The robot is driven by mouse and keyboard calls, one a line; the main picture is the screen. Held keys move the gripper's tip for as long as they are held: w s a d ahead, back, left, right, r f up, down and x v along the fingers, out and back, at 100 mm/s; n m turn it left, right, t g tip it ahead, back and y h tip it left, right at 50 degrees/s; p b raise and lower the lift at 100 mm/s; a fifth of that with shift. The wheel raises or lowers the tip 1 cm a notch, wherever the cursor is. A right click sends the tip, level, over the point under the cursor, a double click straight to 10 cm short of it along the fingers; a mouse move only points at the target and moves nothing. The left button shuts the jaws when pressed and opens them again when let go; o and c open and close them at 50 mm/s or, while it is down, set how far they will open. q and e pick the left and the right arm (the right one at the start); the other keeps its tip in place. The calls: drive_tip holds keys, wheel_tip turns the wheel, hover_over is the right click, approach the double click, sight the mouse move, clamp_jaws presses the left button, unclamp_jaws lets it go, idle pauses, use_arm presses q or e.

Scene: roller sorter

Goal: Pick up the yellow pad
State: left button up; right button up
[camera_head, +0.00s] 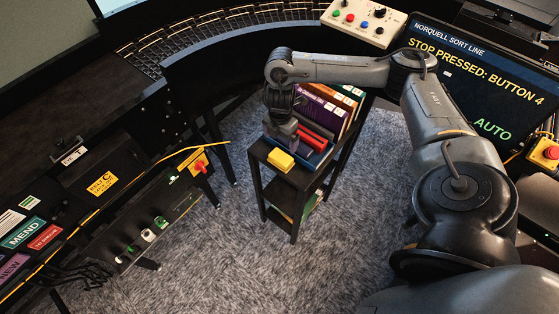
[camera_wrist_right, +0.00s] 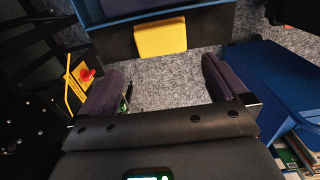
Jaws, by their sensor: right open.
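The yellow pad (camera_head: 281,160) lies at the near left end of the top of a narrow black stand (camera_head: 268,185). In the right wrist view the pad (camera_wrist_right: 160,37) shows on a dark surface, ahead of the fingertips and roughly centred between them. My right gripper (camera_head: 284,134) is just behind the pad in the head view, pointing down and partly hidden by its own wrist. In its wrist view the right gripper (camera_wrist_right: 162,68) has its two dark fingers wide apart with nothing between them. My left gripper is in neither view.
A blue tray (camera_head: 314,160) with red items sits beside the pad on the stand. Upright books or binders (camera_head: 325,108) stand behind it. A panel with a red switch (camera_head: 199,167) is to the left. Grey carpet lies open around the stand.

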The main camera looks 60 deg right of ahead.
sight(281, 157)
wheel_tip(281, 157, down, 2)
drive_tip(key=shift+f+b, duration=0.1)
drive_tip(key=shift+b, duration=0.3)
drive_tip(key=shift+s+f, duration=0.1)
drive_tip(key=shift+f, duration=3.85)
drive_tip(key=shift+c, duration=0.3)
drive_tip(key=c, duration=0.7)
drive_tip(key=shift+r, duration=0.2)
